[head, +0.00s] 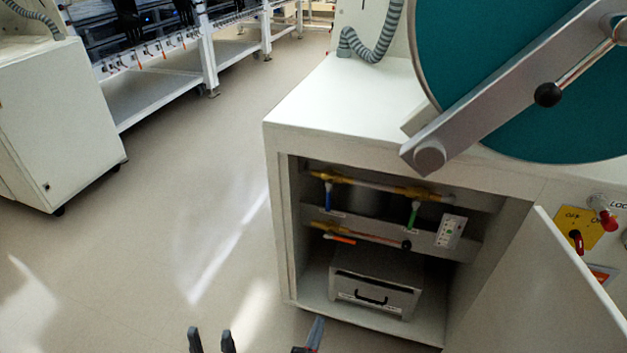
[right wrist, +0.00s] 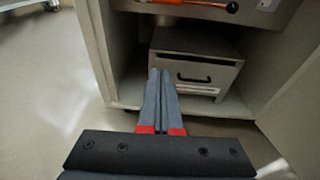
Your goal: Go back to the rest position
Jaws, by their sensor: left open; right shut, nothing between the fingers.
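My left gripper (head: 211,341) shows at the bottom edge of the head view, its two dark fingertips apart with nothing between them, over the floor. My right gripper (head: 316,333) shows just right of it at the bottom edge, in front of the open cabinet (head: 279,220). In the right wrist view its grey fingers (right wrist: 159,95) with red bands are together and empty. They point toward the cabinet opening and overlap the lower left of the grey drawer box (right wrist: 205,62) in the picture. I cannot tell how far apart they are.
The cabinet door (head: 545,290) stands open on the right. Inside are pipes with a blue and a green handle (head: 413,214). A large teal round door (head: 540,80) with a grey bar is above. A white cabinet (head: 55,125) stands at left. The floor (head: 170,230) between is clear.

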